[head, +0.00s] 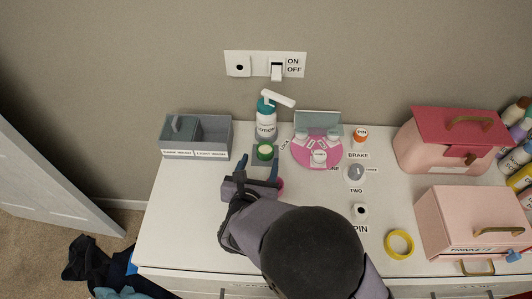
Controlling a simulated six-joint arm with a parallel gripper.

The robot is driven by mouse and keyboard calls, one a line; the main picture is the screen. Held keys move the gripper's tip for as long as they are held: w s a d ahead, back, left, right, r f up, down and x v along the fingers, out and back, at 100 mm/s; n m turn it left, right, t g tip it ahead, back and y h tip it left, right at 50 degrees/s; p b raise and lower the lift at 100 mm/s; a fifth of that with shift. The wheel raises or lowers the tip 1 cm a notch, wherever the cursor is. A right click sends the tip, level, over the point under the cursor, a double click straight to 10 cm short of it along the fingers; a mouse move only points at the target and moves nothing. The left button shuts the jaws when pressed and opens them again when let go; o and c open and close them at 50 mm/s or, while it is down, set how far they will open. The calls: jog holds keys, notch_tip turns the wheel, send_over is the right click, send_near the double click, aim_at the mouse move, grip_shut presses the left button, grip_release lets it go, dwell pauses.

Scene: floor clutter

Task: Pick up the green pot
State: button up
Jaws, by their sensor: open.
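The green pot (265,151) is a small round green piece with a pale top. It stands on the white dresser top, just in front of the lotion pump bottle (266,124). My gripper (259,162) is open, its two fingers pointing toward the wall. The pot shows at the fingertips, nearer the right finger. I cannot tell whether the pot is between the fingers or just beyond them, or how high the gripper is. No contact can be made out.
A grey divided box (222,134) stands left, a pink round tray (300,155) right of the pot. A pink piece (281,185) is partly hidden beside my gripper. A yellow tape ring (399,244) and pink boxes (428,150) lie farther right. The dresser's left front is clear.

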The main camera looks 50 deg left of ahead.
aim_at(266, 144)
jog(key=shift+p+x, duration=1.15)
jog(key=shift+x, duration=1.8)
jog(key=shift+w+a+f, duration=0.1)
jog(key=shift+w+a, duration=0.2)
jog(key=shift+w, duration=0.4)
jog(key=c, duration=1.2)
notch_tip(266, 144, up, 10)
jog(key=shift+r+b, duration=0.1)
jog(key=shift+b, duration=0.5)
